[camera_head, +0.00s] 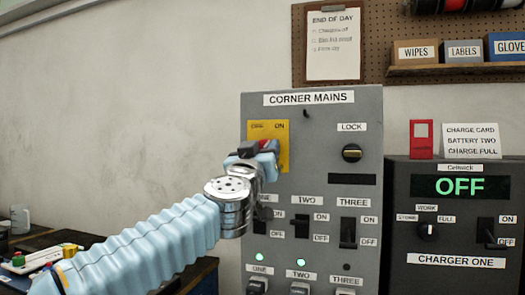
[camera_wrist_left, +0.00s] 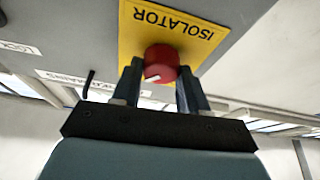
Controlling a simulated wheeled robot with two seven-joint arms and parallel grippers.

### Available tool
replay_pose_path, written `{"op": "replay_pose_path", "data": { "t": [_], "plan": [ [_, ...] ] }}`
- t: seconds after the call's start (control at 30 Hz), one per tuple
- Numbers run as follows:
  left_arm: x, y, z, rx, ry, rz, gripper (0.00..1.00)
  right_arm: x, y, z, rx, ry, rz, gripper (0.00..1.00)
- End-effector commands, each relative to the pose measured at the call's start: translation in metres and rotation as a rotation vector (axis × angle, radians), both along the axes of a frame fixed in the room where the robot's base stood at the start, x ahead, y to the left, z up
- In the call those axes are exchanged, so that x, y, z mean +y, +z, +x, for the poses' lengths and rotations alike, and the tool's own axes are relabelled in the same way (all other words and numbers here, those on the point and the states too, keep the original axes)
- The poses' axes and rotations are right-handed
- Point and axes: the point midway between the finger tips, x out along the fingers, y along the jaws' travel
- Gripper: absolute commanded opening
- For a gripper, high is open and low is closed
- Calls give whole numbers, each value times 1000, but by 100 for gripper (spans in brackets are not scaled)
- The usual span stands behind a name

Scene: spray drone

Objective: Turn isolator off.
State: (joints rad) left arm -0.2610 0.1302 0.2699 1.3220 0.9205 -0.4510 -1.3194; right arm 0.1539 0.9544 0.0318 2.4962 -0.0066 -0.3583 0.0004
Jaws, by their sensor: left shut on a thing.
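The isolator is a red rotary knob (camera_wrist_left: 161,60) on a yellow plate marked ISOLATOR (camera_wrist_left: 200,32), which appears upside down in the left wrist view. In the head view the yellow plate (camera_head: 283,132) is on the grey CORNER MAINS panel (camera_head: 320,117), with OFF at its left and ON at its right. My left gripper (camera_head: 264,147) is at the plate and largely covers the knob. In the wrist view its two fingers (camera_wrist_left: 160,80) are shut on the knob, one on each side. A pale mark shows on the knob's edge. My right gripper is not in view.
The panel also has a LOCK knob (camera_head: 352,153) and toggle switches, including TWO (camera_head: 301,226) and THREE (camera_head: 348,232). At right stands a charger (camera_head: 455,220) reading OFF. A dark bench (camera_head: 40,240) with small items is at lower left.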

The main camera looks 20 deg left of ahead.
Motion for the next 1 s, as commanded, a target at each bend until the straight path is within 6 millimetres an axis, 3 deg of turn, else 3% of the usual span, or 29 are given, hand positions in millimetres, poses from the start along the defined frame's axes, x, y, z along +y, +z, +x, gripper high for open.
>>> {"op": "replay_pose_path", "data": {
  "t": [1.0],
  "plan": [
    [-3,1,0,33,-1,-930,13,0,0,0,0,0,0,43]
  ]
}}
